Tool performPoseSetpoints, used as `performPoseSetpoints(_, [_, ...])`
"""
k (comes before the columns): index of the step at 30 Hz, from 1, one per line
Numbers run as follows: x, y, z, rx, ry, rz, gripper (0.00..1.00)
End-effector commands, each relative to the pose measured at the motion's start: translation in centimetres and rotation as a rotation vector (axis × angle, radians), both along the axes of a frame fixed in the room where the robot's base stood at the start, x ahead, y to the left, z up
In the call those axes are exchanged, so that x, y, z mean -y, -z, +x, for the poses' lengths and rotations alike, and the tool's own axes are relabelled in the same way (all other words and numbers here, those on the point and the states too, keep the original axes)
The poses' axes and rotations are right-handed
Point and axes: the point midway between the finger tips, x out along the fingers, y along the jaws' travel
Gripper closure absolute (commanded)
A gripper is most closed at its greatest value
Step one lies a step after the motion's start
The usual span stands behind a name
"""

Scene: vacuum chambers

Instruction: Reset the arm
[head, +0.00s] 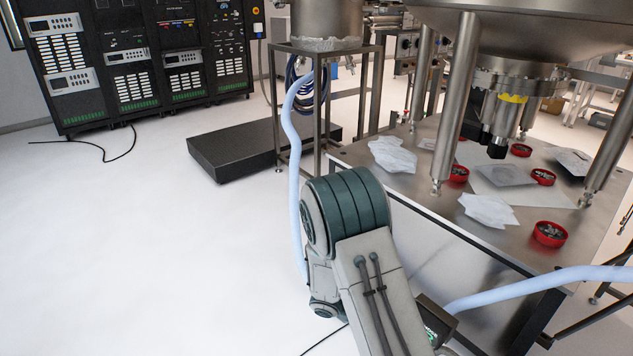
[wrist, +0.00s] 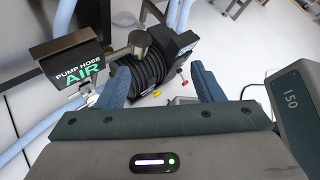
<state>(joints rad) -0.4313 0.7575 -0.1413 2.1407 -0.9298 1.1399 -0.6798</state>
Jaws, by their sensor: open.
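My arm shows in the lower middle of the head view, bent at a grey and dark green joint in front of the steel table. My gripper is hidden in the head view. In the wrist view my gripper (wrist: 163,75) has its two blue-grey fingers spread apart, with nothing held between them. Beyond the fingers is a black ribbed pump (wrist: 140,78). A black sign (wrist: 80,76) reading "PUMP HOSE AIR" stands at the left, close to the left finger. I cannot tell whether the fingers touch anything.
The steel table (head: 410,180) holds several red dishes and crumpled white sheets under a large chamber on metal legs. A pale blue hose (head: 292,140) hangs left of the table, and another (head: 540,284) crosses its front. A black plinth (head: 235,150) stands behind.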

Motion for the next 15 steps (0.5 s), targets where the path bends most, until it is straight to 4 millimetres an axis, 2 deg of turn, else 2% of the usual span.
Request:
performPoseSetpoints(1, [0.0, -2.8, -0.4, 0.064, 0.062, 0.039, 0.39])
performPoseSetpoints(15, [-1.3, -18.1, -5.4, 0.602, 0.658, 0.348, 0.39])
